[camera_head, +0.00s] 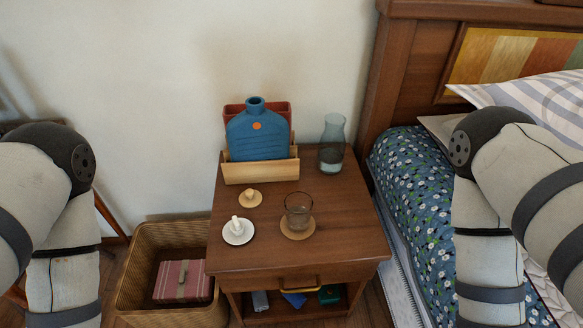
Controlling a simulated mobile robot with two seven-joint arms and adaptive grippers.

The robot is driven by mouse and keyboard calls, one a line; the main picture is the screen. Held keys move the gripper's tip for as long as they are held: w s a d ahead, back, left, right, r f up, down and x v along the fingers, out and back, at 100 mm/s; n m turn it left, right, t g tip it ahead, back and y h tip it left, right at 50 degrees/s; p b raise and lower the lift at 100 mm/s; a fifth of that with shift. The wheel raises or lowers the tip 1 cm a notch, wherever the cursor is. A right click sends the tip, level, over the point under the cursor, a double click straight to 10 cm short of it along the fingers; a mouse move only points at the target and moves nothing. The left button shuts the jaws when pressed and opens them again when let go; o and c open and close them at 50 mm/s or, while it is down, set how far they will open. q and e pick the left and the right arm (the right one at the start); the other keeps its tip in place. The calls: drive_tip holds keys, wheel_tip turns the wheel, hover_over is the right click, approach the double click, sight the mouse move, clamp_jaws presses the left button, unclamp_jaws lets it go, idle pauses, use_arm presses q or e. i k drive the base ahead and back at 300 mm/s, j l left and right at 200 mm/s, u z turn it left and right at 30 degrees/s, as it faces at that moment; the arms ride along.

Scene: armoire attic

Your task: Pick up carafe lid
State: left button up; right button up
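A glass carafe (333,145) with a bluish tint stands upright at the back right of the wooden nightstand (345,242). No lid shows on its top, and there is some liquid in its bottom. A small light-wood round piece with a knob (250,197), which looks like the carafe lid, lies on the left part of the nightstand top, in front of the wooden holder. My two arms show at the left and right edges of the head view. Neither gripper is in view.
A tumbler (298,210) stands on a round coaster. A white dish (238,232) with a small white object sits front left. A wooden holder (262,172) with a blue bottle (257,132) stands behind. A wicker basket (140,288) is left; the bed (408,190) is right.

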sight(250, 198)
drive_tip(key=j+z, duration=0.65)
drive_tip(key=j, duration=0.2)
drive_tip(key=k+j+z, duration=0.1)
drive_tip(key=j+z, duration=0.2)
drive_tip(key=k+j+z, duration=0.1)
drive_tip(key=j+z, duration=0.25)
drive_tip(key=k+j+z, duration=0.15)
drive_tip(key=j+z, duration=0.15)
drive_tip(key=j, duration=0.15)
drive_tip(key=k+j+z, duration=0.2)
drive_tip(key=j+z, duration=0.15)
drive_tip(key=i, duration=0.5)
